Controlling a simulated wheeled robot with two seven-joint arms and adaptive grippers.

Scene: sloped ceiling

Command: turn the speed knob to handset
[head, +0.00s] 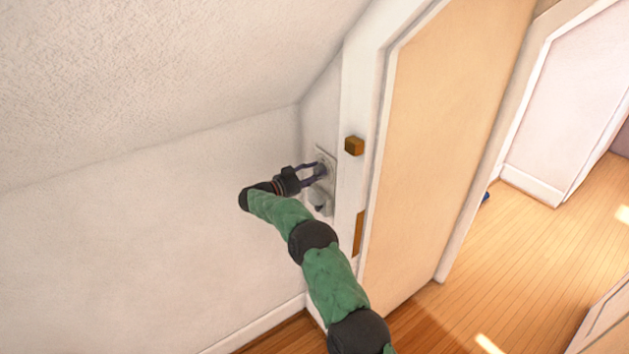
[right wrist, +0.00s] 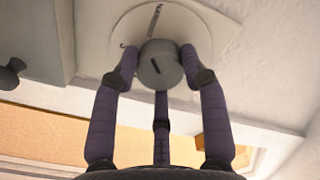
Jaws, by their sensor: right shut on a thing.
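A grey round knob (right wrist: 161,65) with a short dark line on its face sits on a pale round dial plate (right wrist: 205,42). The plate has small dark marks, too small to read, one of them a longer stroke at the top of the right wrist view. My right gripper (right wrist: 160,60) is shut on this knob, with purple fingers on its left and right sides. In the head view, my right gripper (head: 322,171) reaches the upper part of a pale wall panel (head: 331,160) and partly hides the knob. My left gripper is not in view.
A second, darker knob (head: 318,197) sits lower on the panel; it also shows at the left edge of the right wrist view (right wrist: 10,74). A white door frame (head: 353,100) with a brown block (head: 354,146) stands just right of the panel. A sloped ceiling hangs above.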

